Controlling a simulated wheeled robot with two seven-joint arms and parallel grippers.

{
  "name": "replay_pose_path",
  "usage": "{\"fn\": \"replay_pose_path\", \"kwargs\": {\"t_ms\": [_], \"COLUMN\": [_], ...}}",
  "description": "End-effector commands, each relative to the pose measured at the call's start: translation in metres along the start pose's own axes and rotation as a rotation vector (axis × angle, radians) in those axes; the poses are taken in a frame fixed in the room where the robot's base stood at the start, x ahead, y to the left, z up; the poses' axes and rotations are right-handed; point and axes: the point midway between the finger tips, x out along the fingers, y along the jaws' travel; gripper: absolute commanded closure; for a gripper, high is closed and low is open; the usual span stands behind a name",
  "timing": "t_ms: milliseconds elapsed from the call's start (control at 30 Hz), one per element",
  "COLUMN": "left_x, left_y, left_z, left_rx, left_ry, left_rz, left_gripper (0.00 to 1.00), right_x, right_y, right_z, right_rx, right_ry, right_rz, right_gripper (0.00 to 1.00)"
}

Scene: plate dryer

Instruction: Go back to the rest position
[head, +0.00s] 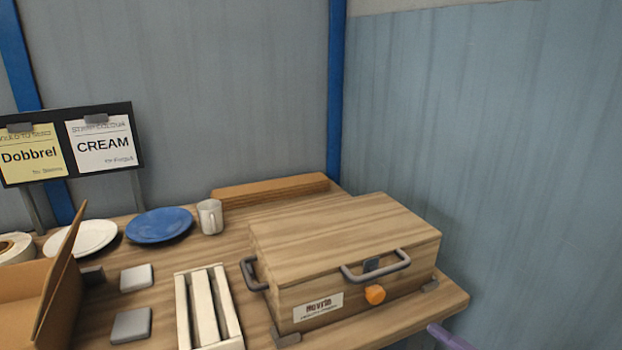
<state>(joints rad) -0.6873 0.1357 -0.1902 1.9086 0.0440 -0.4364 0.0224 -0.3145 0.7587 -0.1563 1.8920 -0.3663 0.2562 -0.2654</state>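Neither of my grippers shows in the head view. The wooden box-shaped dryer (345,232) stands on the right of the wooden table (452,296), with its lid shut. It has a grey handle (376,267) on the front, another handle (254,274) on its left side, an orange knob (375,294) and a white label. A blue plate (159,225) and a white plate (82,238) lie on the table to the left of the dryer. The inside of the dryer is hidden.
A grey mug (210,217) stands beside the blue plate. A white slatted rack (207,309) stands left of the dryer. An open cardboard box (38,298) is at the left edge. A purple bar (450,337) shows at the lower right. Walls close off the back and right.

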Motion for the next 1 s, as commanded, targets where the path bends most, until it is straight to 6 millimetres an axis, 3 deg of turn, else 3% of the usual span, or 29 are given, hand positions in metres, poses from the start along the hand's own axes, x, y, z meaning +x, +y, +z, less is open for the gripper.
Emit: {"fn": "replay_pose_path", "kwargs": {"t_ms": [33,200,300,400,500,600,1000], "left_x": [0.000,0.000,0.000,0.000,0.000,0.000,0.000], "left_y": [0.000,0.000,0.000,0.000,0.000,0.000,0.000], "left_z": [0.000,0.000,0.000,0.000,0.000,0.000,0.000], "left_rx": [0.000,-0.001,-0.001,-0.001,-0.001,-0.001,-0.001], "left_ry": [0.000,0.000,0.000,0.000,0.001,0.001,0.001], "left_rz": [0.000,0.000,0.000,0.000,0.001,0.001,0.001], "left_gripper": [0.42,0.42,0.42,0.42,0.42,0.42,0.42], "right_x": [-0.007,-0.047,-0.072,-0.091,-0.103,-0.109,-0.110], "right_y": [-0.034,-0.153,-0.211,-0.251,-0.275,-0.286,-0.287], "right_z": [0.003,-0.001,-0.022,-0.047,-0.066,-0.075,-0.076], "right_rx": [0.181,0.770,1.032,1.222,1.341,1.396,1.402], "right_ry": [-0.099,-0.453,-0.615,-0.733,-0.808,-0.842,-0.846], "right_rz": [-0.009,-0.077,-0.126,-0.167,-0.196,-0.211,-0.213], "right_gripper": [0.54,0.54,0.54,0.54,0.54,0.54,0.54]}}
